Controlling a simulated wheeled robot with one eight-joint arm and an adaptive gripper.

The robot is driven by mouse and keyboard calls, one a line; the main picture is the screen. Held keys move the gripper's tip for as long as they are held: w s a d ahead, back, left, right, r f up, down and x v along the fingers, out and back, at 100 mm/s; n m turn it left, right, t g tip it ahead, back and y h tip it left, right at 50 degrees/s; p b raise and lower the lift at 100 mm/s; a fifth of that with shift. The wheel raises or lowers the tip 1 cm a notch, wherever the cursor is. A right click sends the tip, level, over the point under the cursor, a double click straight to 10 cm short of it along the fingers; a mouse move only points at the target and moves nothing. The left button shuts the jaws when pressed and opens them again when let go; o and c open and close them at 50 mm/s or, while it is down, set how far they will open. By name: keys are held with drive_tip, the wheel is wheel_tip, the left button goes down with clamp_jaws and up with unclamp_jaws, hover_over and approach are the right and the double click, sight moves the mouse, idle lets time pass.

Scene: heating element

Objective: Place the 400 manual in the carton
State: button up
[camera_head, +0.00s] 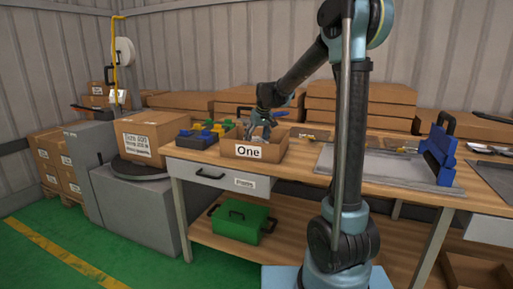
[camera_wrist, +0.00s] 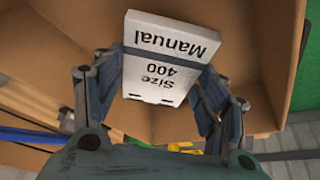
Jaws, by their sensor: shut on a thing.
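The 400 manual (camera_wrist: 168,58) is a white block with the printed words "Manual Size 400", upside down in the wrist view. My gripper (camera_wrist: 160,85) is shut on it, with a finger on each side. In the head view my gripper (camera_head: 262,128) is at the open brown box labelled "One" (camera_head: 237,150) on the workbench; the manual is hard to make out there. Brown cardboard walls (camera_wrist: 240,60) surround the manual in the wrist view. A brown carton (camera_head: 145,137) with a printed size label stands on a dark round plate at left; its top looks flat.
Flat brown cartons (camera_head: 360,98) are stacked along the back of the workbench (camera_head: 300,160). A grey plate with a blue fixture (camera_head: 437,155) lies at right. Green floor is clear at front left.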

drive_tip(key=shift+f, duration=1.8)
drive_tip(key=shift+f, duration=0.1)
drive_tip(key=o, duration=1.2)
